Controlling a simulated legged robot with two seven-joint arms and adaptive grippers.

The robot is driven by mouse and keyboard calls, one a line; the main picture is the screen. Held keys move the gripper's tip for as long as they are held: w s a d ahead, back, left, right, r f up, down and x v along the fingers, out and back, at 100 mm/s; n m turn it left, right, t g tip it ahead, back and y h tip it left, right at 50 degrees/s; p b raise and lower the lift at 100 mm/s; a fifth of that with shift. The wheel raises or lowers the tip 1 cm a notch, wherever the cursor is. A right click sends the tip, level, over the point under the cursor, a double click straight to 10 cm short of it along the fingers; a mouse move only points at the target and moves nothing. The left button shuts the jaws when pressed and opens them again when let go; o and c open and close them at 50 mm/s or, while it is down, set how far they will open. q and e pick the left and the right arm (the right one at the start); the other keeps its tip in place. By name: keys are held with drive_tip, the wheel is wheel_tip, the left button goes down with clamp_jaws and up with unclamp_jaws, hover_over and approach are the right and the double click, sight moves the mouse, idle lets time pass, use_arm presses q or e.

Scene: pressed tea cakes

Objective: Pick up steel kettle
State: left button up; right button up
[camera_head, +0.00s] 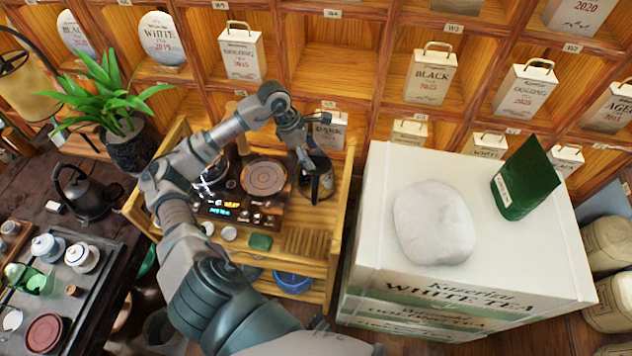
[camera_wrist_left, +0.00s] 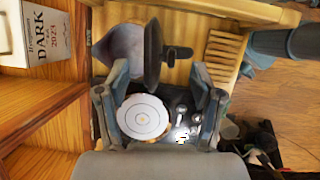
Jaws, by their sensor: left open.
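The steel kettle (camera_head: 318,181), silver with a dark handle, stands at the right end of a wooden tea stand (camera_head: 343,215) in the head view. In the left wrist view the kettle (camera_wrist_left: 117,47) is at the top, its black handle pointing toward the open fingers. My left gripper (camera_head: 296,142) reaches over the stand from the left, just above and behind the kettle, and partly covers it. In the left wrist view the gripper (camera_wrist_left: 157,105) is open, with nothing held between its fingers. My right gripper is not in view.
A round brown disc (camera_head: 264,176) lies left of the kettle. A DARK tea box (camera_head: 331,131) stands on the shelf close behind. A white crate (camera_head: 545,265) carries a wrapped cake (camera_head: 433,222) and green packet (camera_head: 524,180). A black kettle (camera_head: 88,198) stands far left.

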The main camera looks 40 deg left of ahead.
sight(315, 163)
use_arm(q)
drive_tip(key=x, duration=0.4)
drive_tip(key=shift+s+f+p, duration=0.1)
drive_tip(key=shift+f+p, duration=0.15)
drive_tip(key=shift+p, duration=0.1)
drive_tip(key=shift+d+f, duration=0.1)
drive_tip(key=shift+f, duration=0.35)
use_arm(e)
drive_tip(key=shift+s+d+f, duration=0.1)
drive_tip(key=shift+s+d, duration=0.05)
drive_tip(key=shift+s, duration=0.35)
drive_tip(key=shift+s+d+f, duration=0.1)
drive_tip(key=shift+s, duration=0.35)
